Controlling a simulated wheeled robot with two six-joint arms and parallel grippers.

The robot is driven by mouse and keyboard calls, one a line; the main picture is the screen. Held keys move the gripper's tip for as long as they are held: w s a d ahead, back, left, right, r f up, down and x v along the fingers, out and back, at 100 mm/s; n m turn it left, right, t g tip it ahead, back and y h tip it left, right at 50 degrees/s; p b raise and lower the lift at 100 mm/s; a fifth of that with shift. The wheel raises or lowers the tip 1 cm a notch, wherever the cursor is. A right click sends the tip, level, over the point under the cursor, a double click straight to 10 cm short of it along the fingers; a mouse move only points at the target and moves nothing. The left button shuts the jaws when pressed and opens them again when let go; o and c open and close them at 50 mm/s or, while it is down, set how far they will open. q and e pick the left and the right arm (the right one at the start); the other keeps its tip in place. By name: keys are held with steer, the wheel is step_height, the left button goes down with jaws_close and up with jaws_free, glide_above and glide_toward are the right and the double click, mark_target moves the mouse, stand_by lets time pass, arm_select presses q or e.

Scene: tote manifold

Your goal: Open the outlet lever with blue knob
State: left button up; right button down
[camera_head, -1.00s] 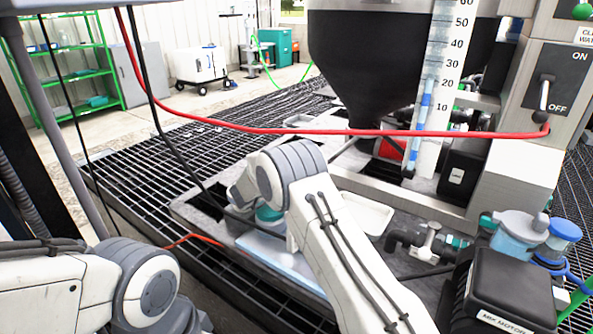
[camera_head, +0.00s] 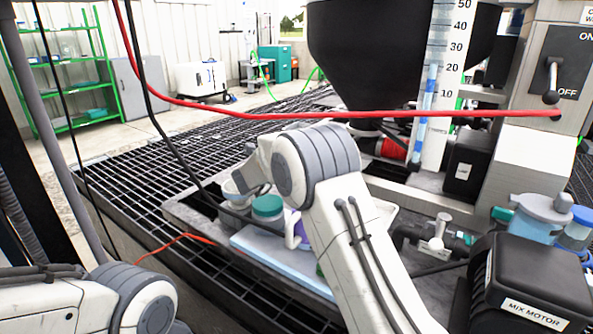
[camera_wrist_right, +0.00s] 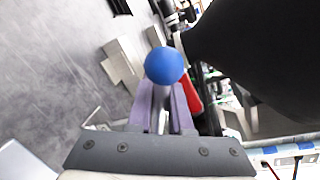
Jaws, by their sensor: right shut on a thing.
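The blue knob (camera_wrist_right: 164,66) shows in the right wrist view, at the tips of my right gripper (camera_wrist_right: 162,108). The two purple-grey fingers are closed on the lever's pale rod (camera_wrist_right: 161,112) just below the knob. In the head view my right arm crosses the middle and hides the knob and lever. My left arm shows at the lower left of the head view, but its gripper is out of frame.
A black hopper (camera_head: 385,50) with a level scale (camera_head: 440,75) stands behind my right arm. A red hose (camera_head: 300,115) crosses in front. A mix motor (camera_head: 530,275) and blue-topped canisters (camera_head: 540,212) stand at right. A teal-lidded jar (camera_head: 267,206) stands beside a light blue tray (camera_head: 275,255).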

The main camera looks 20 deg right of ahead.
arm_select(q)
steer(key=shift+f+b, duration=0.6)
steer(key=shift+f, duration=0.35)
arm_select(e)
steer(key=shift+s+r+m, duration=0.1)
steer(key=shift+r+m, duration=0.1)
steer(key=shift+m, duration=0.2)
steer(key=c, duration=0.8)
jaws_free()
steer(key=shift+r, duration=0.1)
steer(key=shift+c, duration=0.2)
arm_select(q)
steer(key=shift+r+p, duration=0.8)
arm_select(e)
steer(key=v, duration=1)
steer(key=shift+s+a, duration=0.15)
steer(key=shift+s, duration=0.1)
